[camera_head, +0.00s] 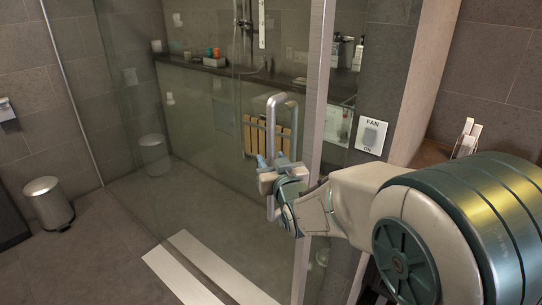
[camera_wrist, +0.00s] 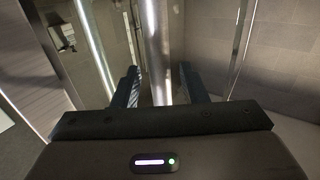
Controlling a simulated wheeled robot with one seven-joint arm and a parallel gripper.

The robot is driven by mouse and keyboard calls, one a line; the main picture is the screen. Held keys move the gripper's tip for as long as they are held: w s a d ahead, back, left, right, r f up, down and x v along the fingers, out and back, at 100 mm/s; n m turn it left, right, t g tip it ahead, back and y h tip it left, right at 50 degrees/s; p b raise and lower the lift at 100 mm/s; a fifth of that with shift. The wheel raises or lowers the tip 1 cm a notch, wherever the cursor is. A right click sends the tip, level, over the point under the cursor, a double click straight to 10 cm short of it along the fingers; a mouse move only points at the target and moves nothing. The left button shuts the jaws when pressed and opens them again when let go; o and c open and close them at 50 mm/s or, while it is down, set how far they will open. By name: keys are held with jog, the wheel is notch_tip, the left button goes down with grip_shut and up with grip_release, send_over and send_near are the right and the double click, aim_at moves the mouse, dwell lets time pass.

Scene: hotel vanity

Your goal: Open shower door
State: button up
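The shower door (camera_head: 225,185) is a clear glass panel beside an upright metal post (camera_head: 315,110), and it looks shut. A vertical D-shaped metal handle (camera_head: 271,125) stands out from the glass near the post. My gripper (camera_head: 263,163) is at the lower half of the handle. In the wrist view, the two dark fingers of my gripper (camera_wrist: 159,80) are apart, with a bright vertical bar (camera_wrist: 157,45), seemingly the handle, between them. Gaps show beside the bar, and I cannot tell whether either finger touches it. My wrist partly hides the lower handle.
A fan switch plate (camera_head: 371,136) is on the wall right of the post, close to my arm. A metal bin (camera_head: 48,203) stands at the far left. White strips (camera_head: 215,262) lie on the floor by the glass. The floor at left is mostly clear.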

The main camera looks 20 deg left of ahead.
jog(key=shift+w+a, duration=0.35)
jog(key=shift+w, duration=0.15)
grip_shut()
